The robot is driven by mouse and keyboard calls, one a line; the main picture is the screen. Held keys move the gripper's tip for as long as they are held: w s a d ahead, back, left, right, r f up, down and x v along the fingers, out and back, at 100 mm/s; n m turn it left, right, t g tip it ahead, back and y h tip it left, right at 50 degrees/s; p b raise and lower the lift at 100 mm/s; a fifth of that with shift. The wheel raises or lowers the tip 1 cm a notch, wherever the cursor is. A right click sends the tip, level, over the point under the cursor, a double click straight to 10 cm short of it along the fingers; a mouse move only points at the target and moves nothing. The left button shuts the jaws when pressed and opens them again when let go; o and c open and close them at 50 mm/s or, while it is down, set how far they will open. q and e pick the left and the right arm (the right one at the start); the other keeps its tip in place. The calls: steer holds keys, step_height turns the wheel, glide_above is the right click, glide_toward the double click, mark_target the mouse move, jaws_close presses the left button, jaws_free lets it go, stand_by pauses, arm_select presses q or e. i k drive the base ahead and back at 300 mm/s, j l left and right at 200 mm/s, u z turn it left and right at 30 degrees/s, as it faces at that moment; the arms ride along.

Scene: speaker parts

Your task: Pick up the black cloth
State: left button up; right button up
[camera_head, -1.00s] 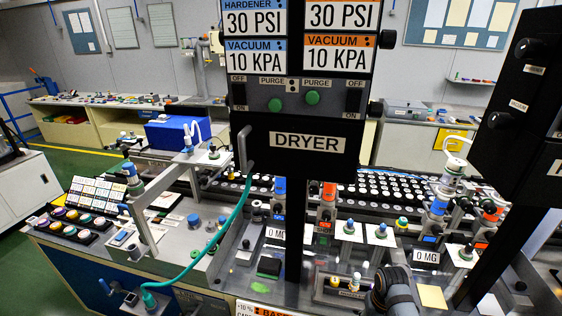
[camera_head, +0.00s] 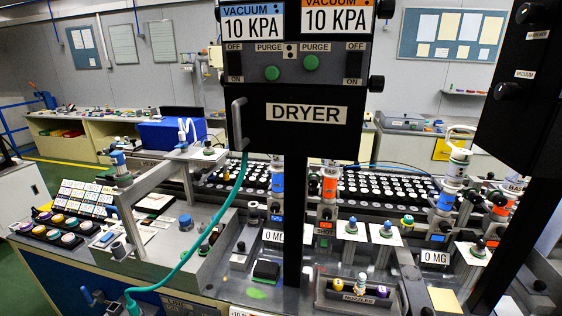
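A small black pad-like item (camera_head: 266,270) lies on the grey worktop, left of the dryer's post, near a green smear. It may be the black cloth, but it is too small to be sure. A dark part (camera_head: 413,291), apparently of my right arm, rises from the bottom edge, right of the nozzle tray. Its fingertips cannot be made out. My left gripper is not in view.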

mark_target(262, 269)
steer(key=i+j, duration=0.1)
steer(key=j, duration=1.35)
steer(key=i+j, duration=0.15)
steer(key=j, duration=0.55)
steer(key=z, duration=1.55)
